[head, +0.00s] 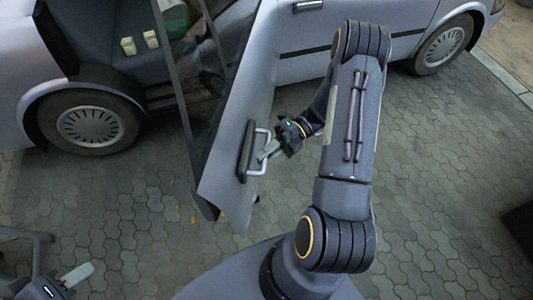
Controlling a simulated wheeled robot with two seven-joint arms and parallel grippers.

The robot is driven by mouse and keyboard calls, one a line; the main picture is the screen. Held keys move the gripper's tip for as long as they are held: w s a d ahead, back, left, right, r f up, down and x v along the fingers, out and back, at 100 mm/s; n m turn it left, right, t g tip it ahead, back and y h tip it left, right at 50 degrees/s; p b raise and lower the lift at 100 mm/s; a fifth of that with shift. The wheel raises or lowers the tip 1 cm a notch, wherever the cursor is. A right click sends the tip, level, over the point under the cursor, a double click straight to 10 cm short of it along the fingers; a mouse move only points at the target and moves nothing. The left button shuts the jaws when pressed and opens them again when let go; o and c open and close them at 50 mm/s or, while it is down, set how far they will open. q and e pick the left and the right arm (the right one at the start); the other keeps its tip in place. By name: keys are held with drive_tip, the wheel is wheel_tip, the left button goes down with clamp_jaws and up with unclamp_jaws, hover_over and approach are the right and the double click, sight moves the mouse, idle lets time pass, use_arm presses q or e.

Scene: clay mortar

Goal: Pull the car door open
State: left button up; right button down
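The silver car door (262,92) stands swung out from the car body, with the interior visible behind it. Its handle (255,173) is a pale loop on a dark base on the door's outer face. My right gripper (266,152) is at the handle, with its pale fingertips overlapping the loop. I cannot tell whether the fingers are closed around the bar. My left gripper (76,276) is at the lower left, away from the door, partly cut off by the picture edge. Its finger opening cannot be made out.
The car body (385,16) spans the top, with a front wheel (90,124) left and a rear wheel (443,46) right. Grey paving (440,170) lies open on the right. A dark object (521,232) stands at the right edge.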

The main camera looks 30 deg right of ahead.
drive_tip(key=c, duration=1.4)
unclamp_jaws()
drive_tip(key=shift+w, duration=0.1)
drive_tip(key=d+r, duration=0.1)
drive_tip(key=d, duration=0.7)
drive_tip(key=shift+w+b, duration=0.15)
drive_tip(key=shift+b, duration=0.25)
